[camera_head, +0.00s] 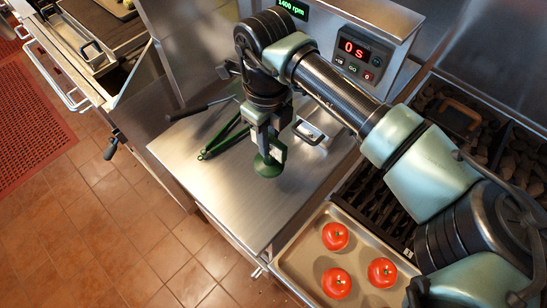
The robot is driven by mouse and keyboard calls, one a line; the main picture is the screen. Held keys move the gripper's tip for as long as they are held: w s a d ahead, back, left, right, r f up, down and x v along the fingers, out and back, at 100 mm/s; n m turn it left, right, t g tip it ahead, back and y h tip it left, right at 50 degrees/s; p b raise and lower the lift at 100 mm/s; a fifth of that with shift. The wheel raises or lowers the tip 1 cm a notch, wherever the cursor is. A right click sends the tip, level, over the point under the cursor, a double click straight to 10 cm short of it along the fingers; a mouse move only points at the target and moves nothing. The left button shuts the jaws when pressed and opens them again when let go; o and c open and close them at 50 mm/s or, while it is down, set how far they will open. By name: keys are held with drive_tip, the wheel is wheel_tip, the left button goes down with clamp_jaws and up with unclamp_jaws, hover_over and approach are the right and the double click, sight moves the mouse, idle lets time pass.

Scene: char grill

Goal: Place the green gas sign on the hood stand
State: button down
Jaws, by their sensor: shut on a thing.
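My gripper (271,148) points down over the brushed-steel top. It is shut on a round dark green piece (268,166), taken as the green gas sign. Its face and any marking cannot be read, and the fingers hide its upper part. The piece is in front of the steel top in the picture; whether it touches the top cannot be told. A green V-shaped thing (222,142) lies on the steel top just left of my gripper, apart from the held piece. I cannot tell for sure which part is the hood stand.
A panel reading "0s" (355,50) and a green "1400 rpm" display (293,8) are behind. A black handle (199,110) and a dark loop handle (310,132) are near my gripper. A tray (292,262) with three tomatoes is front right. The steel top's front (232,205) is clear.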

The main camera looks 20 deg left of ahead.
sight(268, 163)
drive_tip(key=f, duration=0.3)
drive_tip(key=f+p, duration=0.1)
drive_tip(key=f, duration=0.3)
drive_tip(key=shift+s+f+p, duration=0.2)
drive_tip(key=shift+f+p, duration=0.05)
drive_tip(key=shift+p, duration=0.05)
drive_tip(key=shift+w+f, duration=0.1)
drive_tip(key=shift+f, duration=0.05)
drive_tip(key=shift+f, duration=0.15)
drive_tip(key=c, duration=0.8)
unclamp_jaws()
wheel_tip(268, 163, up, 12)
drive_tip(key=shift+r+b, duration=0.2)
drive_tip(key=shift+b, duration=0.95)
drive_tip(key=shift+a, duration=0.1)
